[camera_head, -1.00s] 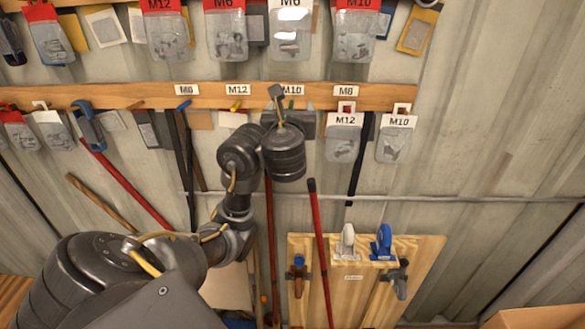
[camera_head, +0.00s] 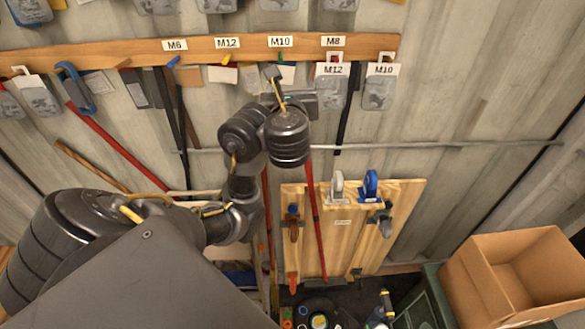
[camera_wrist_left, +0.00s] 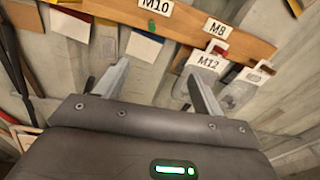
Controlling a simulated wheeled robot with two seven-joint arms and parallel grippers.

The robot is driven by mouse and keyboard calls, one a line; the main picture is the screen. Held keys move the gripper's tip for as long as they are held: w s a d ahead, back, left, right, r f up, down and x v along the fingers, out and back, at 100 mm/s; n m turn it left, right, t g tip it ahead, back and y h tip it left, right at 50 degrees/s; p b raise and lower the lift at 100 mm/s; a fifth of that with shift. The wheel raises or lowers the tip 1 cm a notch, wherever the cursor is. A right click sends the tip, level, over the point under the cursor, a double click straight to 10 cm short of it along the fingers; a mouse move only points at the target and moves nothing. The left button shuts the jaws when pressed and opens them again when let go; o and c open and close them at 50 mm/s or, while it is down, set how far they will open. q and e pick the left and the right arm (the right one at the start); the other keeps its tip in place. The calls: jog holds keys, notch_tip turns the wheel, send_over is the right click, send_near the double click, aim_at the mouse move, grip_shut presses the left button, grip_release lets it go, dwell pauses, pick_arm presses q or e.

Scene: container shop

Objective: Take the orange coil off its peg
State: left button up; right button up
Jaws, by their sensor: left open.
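I cannot make out an orange coil in either view now. A wooden rail (camera_head: 130,50) carries short coloured pegs under its labels. A blue peg (camera_head: 172,62) is under M6 and a yellow peg (camera_head: 226,59) under M12. In the left wrist view a green peg (camera_wrist_left: 152,29) under M10 stands beyond my fingers. My left gripper (camera_wrist_left: 158,80) is open, with nothing between its fingers, below the rail. In the head view my left wrist hides most of the gripper. My right gripper is in neither view.
Labelled packets hang from the rail, including M12 (camera_head: 331,90) and M10 (camera_head: 379,92). A plywood board (camera_head: 400,200) with a white and a blue item is lower down. A cardboard box (camera_head: 485,310) sits on a green cabinet at lower right.

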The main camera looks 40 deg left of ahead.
pick_arm(q)
jog(key=s+d+f+n+g+h, duration=0.2)
jog(key=s+d+f+n, duration=0.1)
jog(key=f, duration=0.6)
jog(key=s+d+f+n+g+h, duration=0.2)
jog(key=s+d+f+n+h, duration=0.1)
jog(key=f, duration=0.6)
jog(key=s+d+f+n+g+h, duration=0.2)
jog(key=s+d+f+n+h, duration=0.1)
jog(key=f+n, duration=0.4)
jog(key=shift+s+f, duration=0.65)
jog(key=shift+f, duration=0.75)
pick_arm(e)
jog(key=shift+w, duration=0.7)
